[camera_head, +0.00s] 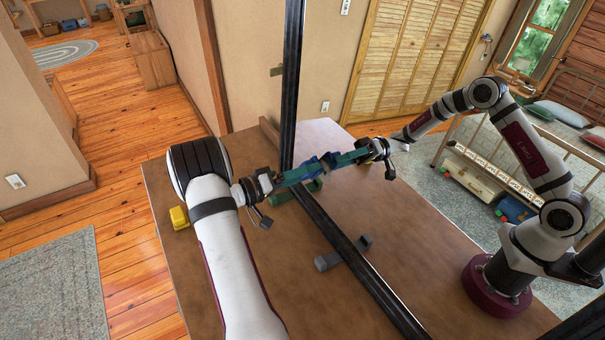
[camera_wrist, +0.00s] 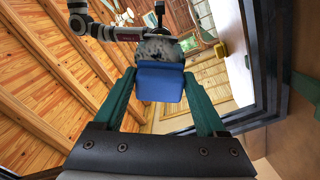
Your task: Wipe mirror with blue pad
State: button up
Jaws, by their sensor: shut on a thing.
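My gripper (camera_head: 303,171), with green fingers, reaches in from the left and is shut on a blue pad (camera_head: 311,166). In the wrist view the blue pad (camera_wrist: 160,82) sits between the fingertips, with a speckled grey part (camera_wrist: 160,49) beyond it. The mirror stands upright on the table in a black frame (camera_head: 292,80); the frame also shows at the right of the wrist view (camera_wrist: 268,60). The mirror shows a reflected arm and gripper facing mine. The pad is at or very close to the glass; I cannot tell whether it touches.
The brown table (camera_head: 215,270) is mostly bare. A yellow block (camera_head: 179,217) lies at its left edge. A green object (camera_head: 281,197) lies below my gripper, and a grey block (camera_head: 327,262) lies by the lower frame; both appear reflected.

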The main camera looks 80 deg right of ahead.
aim_at(331, 175)
jog(key=shift+s+d, duration=0.5)
jog(key=shift+s+a, duration=1.4)
jog(key=shift+w+d, duration=1)
jog(key=shift+d, duration=0.2)
jog(key=shift+w+d, duration=0.3)
jog(key=shift+d, duration=0.05)
jog(key=shift+c, duration=0.5)
jog(key=shift+r, duration=0.4)
jog(key=shift+s+a, duration=1.3)
jog(key=shift+a, duration=0.25)
jog(key=shift+s, duration=0.1)
jog(key=shift+w+d, duration=1.4)
jog(key=shift+d, duration=0.2)
